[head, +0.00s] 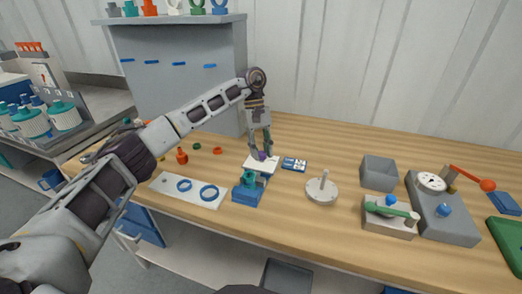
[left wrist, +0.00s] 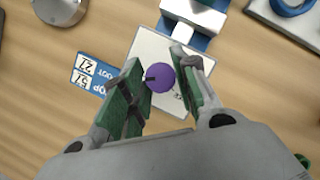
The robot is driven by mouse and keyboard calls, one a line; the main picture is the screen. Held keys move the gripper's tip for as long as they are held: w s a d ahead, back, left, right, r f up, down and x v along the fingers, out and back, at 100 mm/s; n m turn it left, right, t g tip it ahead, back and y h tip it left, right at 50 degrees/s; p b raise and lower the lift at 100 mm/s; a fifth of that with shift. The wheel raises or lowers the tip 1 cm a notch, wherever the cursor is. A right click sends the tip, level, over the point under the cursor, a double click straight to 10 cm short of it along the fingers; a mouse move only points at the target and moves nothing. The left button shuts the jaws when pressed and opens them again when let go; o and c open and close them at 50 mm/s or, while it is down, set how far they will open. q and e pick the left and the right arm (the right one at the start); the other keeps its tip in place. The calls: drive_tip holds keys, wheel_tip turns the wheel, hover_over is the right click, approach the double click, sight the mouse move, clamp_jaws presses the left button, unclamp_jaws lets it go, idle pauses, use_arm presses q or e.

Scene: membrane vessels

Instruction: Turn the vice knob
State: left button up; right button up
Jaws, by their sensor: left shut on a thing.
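My left gripper (head: 261,150) points down at the knob. Part of the blue and white vice (left wrist: 195,14) shows at the top of that view. My right gripper is not in view.
A blue-and-white label card (head: 294,164) lies right of the knob. A round grey disc with a post (head: 321,189) stands further right. A white board with blue rings (head: 188,190) lies left of the vice. A grey box (head: 379,172) and lever fixtures (head: 390,215) occupy the right side.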

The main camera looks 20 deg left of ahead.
use_arm(q)
drive_tip(key=shift+r, duration=0.1)
drive_tip(key=o, duration=1)
drive_tip(key=shift+w, duration=0.1)
drive_tip(key=v, duration=1.1)
drive_tip(key=shift+w+r, duration=0.15)
drive_tip(key=shift+r, duration=0.2)
drive_tip(key=shift+a, duration=0.15)
drive_tip(key=shift+r, duration=0.1)
